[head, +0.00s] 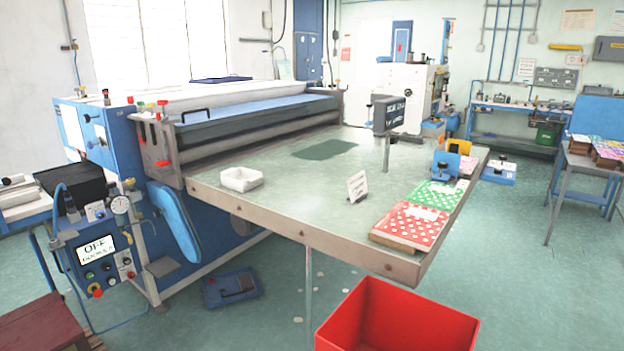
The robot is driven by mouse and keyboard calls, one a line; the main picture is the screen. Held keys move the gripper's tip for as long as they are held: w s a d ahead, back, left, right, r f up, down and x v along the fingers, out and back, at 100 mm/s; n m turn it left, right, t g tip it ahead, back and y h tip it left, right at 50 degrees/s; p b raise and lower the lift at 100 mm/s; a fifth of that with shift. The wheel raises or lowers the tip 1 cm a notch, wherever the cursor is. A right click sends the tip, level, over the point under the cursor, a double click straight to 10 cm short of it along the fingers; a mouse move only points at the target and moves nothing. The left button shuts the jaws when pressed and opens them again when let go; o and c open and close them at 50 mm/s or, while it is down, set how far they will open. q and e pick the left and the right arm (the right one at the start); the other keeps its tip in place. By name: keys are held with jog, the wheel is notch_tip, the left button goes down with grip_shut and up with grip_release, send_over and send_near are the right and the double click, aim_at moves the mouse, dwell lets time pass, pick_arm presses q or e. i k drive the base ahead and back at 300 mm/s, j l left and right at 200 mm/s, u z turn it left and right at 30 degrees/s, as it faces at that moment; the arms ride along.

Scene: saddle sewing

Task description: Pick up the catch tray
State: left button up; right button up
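No label marks a catch tray, so I cannot tell for certain which thing it is. A flat blue tray-like thing with dark parts (230,287) lies on the floor under the table. A shallow dark blue tray (221,79) rests on top of the machine at the back. Neither of my grippers is in view.
A large red bin (397,318) stands before the table's front right corner. Red dotted (410,225) and green dotted (435,195) stacks line the right edge. A small sign (357,186) stands mid-table. The blue machine (180,215) with its control panel fills the left. Open floor lies right.

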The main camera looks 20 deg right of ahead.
aim_at(240, 179)
jog(key=z, duration=0.55)
jog(key=i+j+z, duration=0.3)
jog(key=z, duration=0.15)
jog(key=i+j+z, duration=0.25)
jog(key=j+z, duration=0.2)
